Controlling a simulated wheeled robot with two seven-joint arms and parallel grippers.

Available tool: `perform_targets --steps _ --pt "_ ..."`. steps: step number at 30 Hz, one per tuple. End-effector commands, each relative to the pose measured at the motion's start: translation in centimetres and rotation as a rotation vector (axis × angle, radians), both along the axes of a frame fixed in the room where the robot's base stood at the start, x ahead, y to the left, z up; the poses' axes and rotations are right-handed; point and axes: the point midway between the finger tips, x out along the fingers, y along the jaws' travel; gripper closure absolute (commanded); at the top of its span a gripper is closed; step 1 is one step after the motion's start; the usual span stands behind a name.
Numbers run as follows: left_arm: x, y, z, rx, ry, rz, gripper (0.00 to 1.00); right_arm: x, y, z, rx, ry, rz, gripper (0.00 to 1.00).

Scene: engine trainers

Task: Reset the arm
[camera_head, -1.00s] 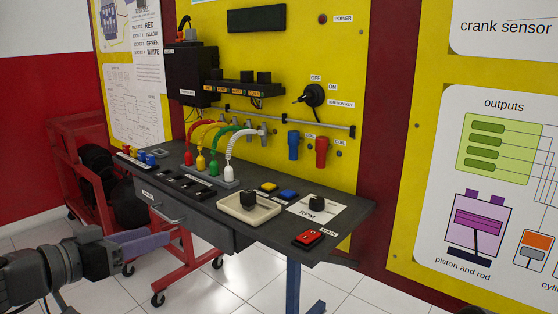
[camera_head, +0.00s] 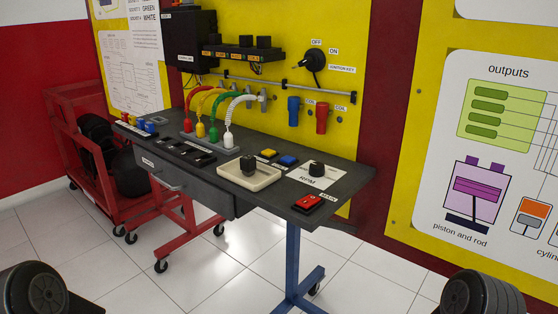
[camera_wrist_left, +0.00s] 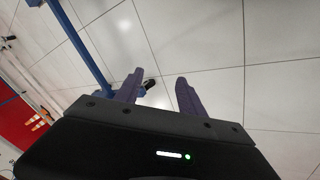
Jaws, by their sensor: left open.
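My left gripper (camera_wrist_left: 160,76) shows in the left wrist view with its two purple fingers apart and nothing between them. White floor tiles lie beyond the fingers. In the head view only a dark part of my left arm (camera_head: 36,290) shows at the bottom left corner, and its fingers are out of sight. A dark part of my right arm (camera_head: 483,292) shows at the bottom right. My right gripper is not in view.
The grey bench (camera_head: 262,210) on a blue leg (camera_head: 292,260) carries a beige tray (camera_head: 233,178) with a black block (camera_head: 248,163), a red switch (camera_head: 307,202) and coloured connectors. A red cart (camera_head: 75,150) stands at left. Open tiled floor lies in front.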

Motion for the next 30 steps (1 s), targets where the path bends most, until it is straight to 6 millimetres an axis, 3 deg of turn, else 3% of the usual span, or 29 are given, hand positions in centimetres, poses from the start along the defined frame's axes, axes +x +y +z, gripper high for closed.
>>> perform_targets --steps 1,3,9,12,20,25,30 --pt "-2.3 -1.6 -1.5 -0.013 0.042 -0.049 0.53 0.0 0.0 0.0 0.0 0.0 0.0 1.0" --pt "-5.1 -3.3 -3.0 -0.029 0.092 -0.105 0.53 0.0 0.0 0.0 0.0 0.0 0.0 1.0" --pt "-12.7 -7.0 -6.4 -0.069 0.251 -0.207 0.53 0.0 0.0 0.0 0.0 0.0 0.0 1.0" --pt "-12.3 -6.9 -2.6 -0.067 0.243 -0.207 0.53 0.0 0.0 3.6 0.0 0.0 0.0 1.0" --pt "-12.3 -6.9 4.9 -0.067 0.243 -0.207 0.53 0.0 0.0 11.1 0.001 -0.001 0.001 1.0" --pt "-12.2 -6.9 11.4 -0.067 0.242 -0.206 0.53 0.0 0.1 17.6 0.001 -0.001 0.002 1.0" --pt "-12.2 -6.9 15.2 -0.067 0.243 -0.207 0.53 0.0 0.1 21.5 0.001 -0.001 0.002 1.0"
